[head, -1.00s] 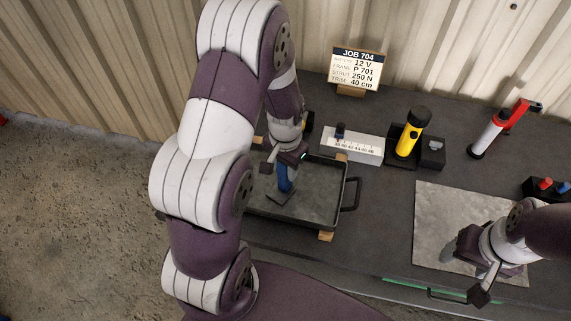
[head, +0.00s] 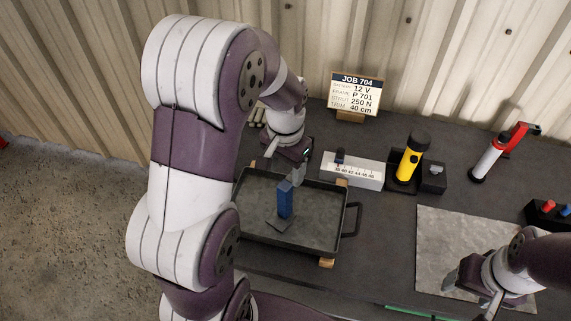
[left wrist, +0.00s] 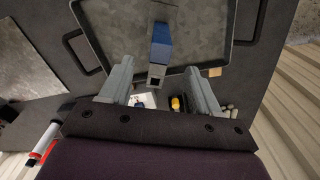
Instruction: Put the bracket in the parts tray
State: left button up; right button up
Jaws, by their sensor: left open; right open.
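The bracket, a blue upright piece (head: 285,203) with a flat dark foot, stands in the parts tray. The parts tray (head: 330,243) is a dark shallow tray with handles, and its rim also shows in the left wrist view (left wrist: 95,35). My left gripper (head: 285,164) is open and empty, above and behind the bracket. In the left wrist view the bracket (left wrist: 160,45) lies beyond the open fingers (left wrist: 160,72), and nothing is clasped. My right gripper (head: 471,291) is open over the grey mat at the lower right, partly cut off by the frame.
Behind the tray are a white graduated block (head: 352,171), a yellow-and-black tool (head: 409,160) in a black holder and a job sign (head: 356,94). A red-and-white tool (head: 490,158) stands further right. The grey mat (head: 460,235) is mostly bare.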

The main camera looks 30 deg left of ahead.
pick_arm(q)
jog(key=shift+r, duration=0.75)
jog(key=shift+s+d+r, duration=0.1)
jog(key=shift+r, duration=0.2)
jog(key=s+d+f+n+t, duration=0.1)
jog(key=s+d+f, duration=0.2)
jog(key=s+d, duration=0.2)
jog(key=s, duration=0.3)
jog(key=shift+n, duration=0.3)
jog(key=shift+s, duration=0.2)
